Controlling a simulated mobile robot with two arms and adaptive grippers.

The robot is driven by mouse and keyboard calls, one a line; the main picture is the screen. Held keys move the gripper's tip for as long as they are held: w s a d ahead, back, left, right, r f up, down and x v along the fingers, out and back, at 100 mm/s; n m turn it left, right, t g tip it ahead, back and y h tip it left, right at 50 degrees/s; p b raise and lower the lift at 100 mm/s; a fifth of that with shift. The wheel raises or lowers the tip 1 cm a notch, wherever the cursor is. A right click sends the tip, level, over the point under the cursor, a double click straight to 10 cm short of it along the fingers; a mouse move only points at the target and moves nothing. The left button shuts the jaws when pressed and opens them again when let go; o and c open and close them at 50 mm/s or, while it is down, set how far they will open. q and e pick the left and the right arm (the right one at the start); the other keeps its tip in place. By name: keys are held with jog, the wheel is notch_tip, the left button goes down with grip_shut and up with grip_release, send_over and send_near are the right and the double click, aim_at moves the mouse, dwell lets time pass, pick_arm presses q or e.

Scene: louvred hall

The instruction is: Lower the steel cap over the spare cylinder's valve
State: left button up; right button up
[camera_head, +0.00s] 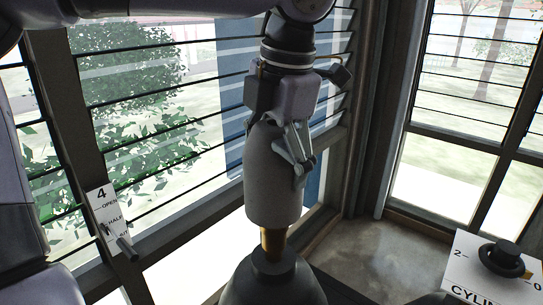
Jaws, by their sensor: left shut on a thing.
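The steel cap (272,190) is a grey, upright, rounded-top cylinder near the middle of the view. My left gripper (296,155) reaches down from above and is shut on the cap's upper part. The spare cylinder (270,283) is dark grey, with its shoulder and neck at the bottom centre. Its brass valve (274,240) shows as a short strip between the cap's lower rim and the neck. The valve's upper part is hidden by the cap. The cap's rim is still apart from the neck. My right gripper is not in view.
A louvre lever (125,247) with a plate marked 4, OPEN and HALF (104,212) is on the window frame at left. A white panel (470,272) with a black knob (502,258) stands at lower right. Louvred windows close off the back; bare floor (375,250) shows right of the cylinder.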

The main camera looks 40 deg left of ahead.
aim_at(271, 215)
pick_arm(q)
jog(key=shift+r, duration=0.1)
dwell(0.3)
jog(key=shift+f+b, duration=1.45)
jog(key=shift+f, duration=0.3)
jog(key=shift+f+b, duration=2.95)
jog(key=shift+f, duration=0.6)
